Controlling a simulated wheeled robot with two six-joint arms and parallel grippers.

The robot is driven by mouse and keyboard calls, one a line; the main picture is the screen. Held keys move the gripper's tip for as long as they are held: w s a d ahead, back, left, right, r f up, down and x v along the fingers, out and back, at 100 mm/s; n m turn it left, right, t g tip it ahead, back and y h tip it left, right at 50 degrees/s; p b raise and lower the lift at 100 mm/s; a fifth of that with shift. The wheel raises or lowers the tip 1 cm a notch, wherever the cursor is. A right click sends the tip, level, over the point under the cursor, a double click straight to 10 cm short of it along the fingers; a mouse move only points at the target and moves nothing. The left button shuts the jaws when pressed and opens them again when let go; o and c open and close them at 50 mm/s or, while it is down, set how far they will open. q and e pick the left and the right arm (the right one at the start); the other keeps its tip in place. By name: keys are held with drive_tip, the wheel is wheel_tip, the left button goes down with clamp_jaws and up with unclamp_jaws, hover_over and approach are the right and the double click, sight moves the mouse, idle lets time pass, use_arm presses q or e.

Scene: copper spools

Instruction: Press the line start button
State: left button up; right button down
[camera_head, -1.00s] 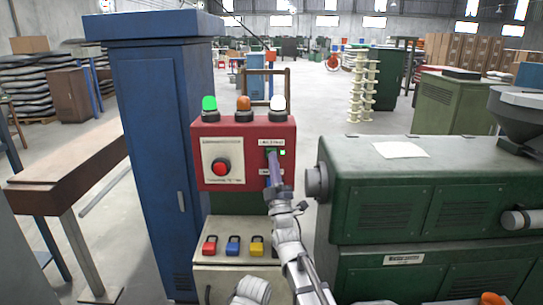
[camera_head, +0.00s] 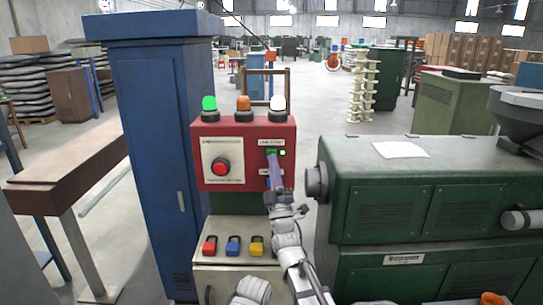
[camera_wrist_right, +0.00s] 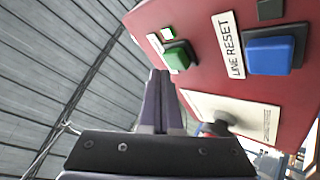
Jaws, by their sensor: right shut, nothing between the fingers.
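The green line start button (camera_head: 271,153) is on the right side of the red control box (camera_head: 240,128), under a "LINE START" label. It also shows in the right wrist view (camera_wrist_right: 177,57), standing out from the red panel. My right gripper (camera_head: 273,158) is shut and empty, its purple fingers pointing at the panel. In the head view its tips are just below the green button and hide part of it. In the right wrist view the fingertips (camera_wrist_right: 160,72) end beside the button and look apart from it.
A small green light (camera_head: 283,153) glows by the button. A blue "LINE RESET" button (camera_wrist_right: 268,56) is close by. A red round knob (camera_head: 221,167) is on the box's left. A blue cabinet (camera_head: 155,150) stands left, a green machine (camera_head: 430,190) right.

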drive_tip(key=shift+s, duration=0.15)
drive_tip(key=s, duration=0.4)
drive_tip(key=shift+s, duration=0.4)
idle(0.4)
